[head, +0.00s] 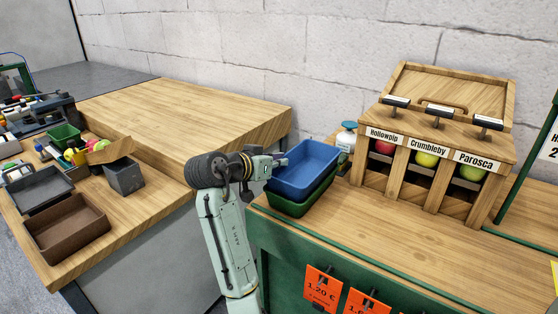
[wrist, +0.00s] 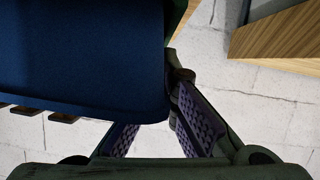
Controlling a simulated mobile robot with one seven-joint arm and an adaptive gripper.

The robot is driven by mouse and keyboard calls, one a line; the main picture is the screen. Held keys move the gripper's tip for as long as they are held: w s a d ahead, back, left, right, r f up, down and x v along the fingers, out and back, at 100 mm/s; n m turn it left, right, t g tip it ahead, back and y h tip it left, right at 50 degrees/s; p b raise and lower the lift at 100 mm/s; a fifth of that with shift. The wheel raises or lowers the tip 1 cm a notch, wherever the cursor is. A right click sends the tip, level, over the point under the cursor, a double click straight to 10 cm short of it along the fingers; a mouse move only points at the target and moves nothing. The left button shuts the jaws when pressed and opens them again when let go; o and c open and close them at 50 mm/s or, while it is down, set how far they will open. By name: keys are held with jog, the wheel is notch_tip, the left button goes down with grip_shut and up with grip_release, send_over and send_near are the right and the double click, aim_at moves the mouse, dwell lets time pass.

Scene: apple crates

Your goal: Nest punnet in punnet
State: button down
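The blue punnet (head: 308,166) is over the green punnet (head: 302,203) at the left end of the green-fronted counter. The blue rim stands above the green one, and its lower part is hidden by the green walls; I cannot tell whether it rests on the bottom. My gripper (head: 276,162) is at the left side of the blue punnet, shut on its rim. In the wrist view the blue punnet (wrist: 80,60) fills the upper left and covers part of one finger of my gripper (wrist: 168,115). A strip of green shows beyond it.
A wooden crate stand (head: 437,147) with labelled apple compartments stands right of the punnets. A white bottle (head: 347,137) is behind them. The left table holds a brown tray (head: 64,230), a dark grey tray (head: 42,190) and a grey box (head: 125,177). The counter's front right is clear.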

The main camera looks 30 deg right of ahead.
dwell(0.4)
jog(key=c, duration=1.7)
grip_release()
jog(key=o, duration=0.5)
jog(key=shift+c, duration=0.2)
jog(key=shift+r+p, duration=2.5)
jog(key=shift+r, duration=1.95)
